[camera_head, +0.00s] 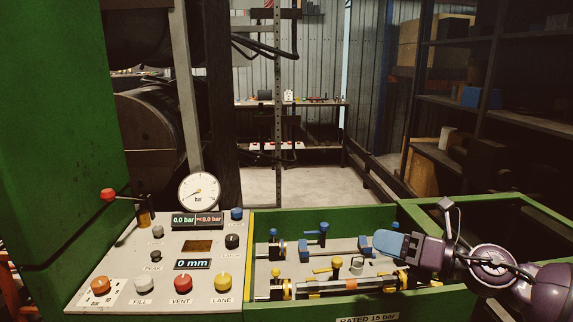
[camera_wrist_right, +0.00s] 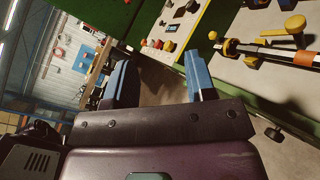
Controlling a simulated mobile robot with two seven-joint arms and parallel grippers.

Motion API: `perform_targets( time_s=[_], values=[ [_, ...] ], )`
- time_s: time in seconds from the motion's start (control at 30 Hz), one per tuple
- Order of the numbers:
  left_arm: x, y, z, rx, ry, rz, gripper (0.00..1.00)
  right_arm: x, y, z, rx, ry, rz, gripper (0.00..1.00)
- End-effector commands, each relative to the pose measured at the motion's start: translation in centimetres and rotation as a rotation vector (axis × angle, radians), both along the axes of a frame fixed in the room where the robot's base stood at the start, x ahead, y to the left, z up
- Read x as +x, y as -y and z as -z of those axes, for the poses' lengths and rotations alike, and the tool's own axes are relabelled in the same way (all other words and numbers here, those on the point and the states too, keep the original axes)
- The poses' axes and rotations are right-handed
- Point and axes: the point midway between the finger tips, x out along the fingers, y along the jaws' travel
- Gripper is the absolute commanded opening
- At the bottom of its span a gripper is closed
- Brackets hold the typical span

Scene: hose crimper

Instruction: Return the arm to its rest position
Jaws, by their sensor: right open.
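My right arm comes in from the right in the head view. Its gripper (camera_head: 391,243) has blue fingertips and hangs over the right part of the green-framed bench. In the right wrist view the two blue fingers of the gripper (camera_wrist_right: 160,82) stand apart with nothing between them. A hose assembly (camera_head: 345,286) with yellow and orange fittings lies along the front of the bench, below and apart from the gripper. It also shows at the upper right of the right wrist view (camera_wrist_right: 275,48). My left gripper is not in view.
The control panel (camera_head: 140,262) with knobs, displays and a gauge (camera_head: 199,192) stands left of the bench. A red-knobbed lever (camera_head: 108,194) rises at its left. Blue-handled clamps (camera_head: 322,235) stand on the bench. A dark shelf (camera_head: 470,105) is behind at right. Open floor (camera_head: 300,185) lies behind.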

Motion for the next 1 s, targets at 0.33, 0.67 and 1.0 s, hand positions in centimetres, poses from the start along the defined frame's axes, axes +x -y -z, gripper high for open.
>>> perform_targets(
  time_s=[0.33,0.67,1.0],
  values=[
    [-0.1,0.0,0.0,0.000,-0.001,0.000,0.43,-0.7,2.9,8.8,0.955,-0.730,0.396,0.51],
    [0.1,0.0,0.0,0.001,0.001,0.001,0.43,-7.9,6.4,22.3,1.557,-1.234,0.759,0.51],
    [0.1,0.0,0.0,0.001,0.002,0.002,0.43,-19.9,8.4,32.4,1.935,-1.407,1.060,0.51]
  ],
)
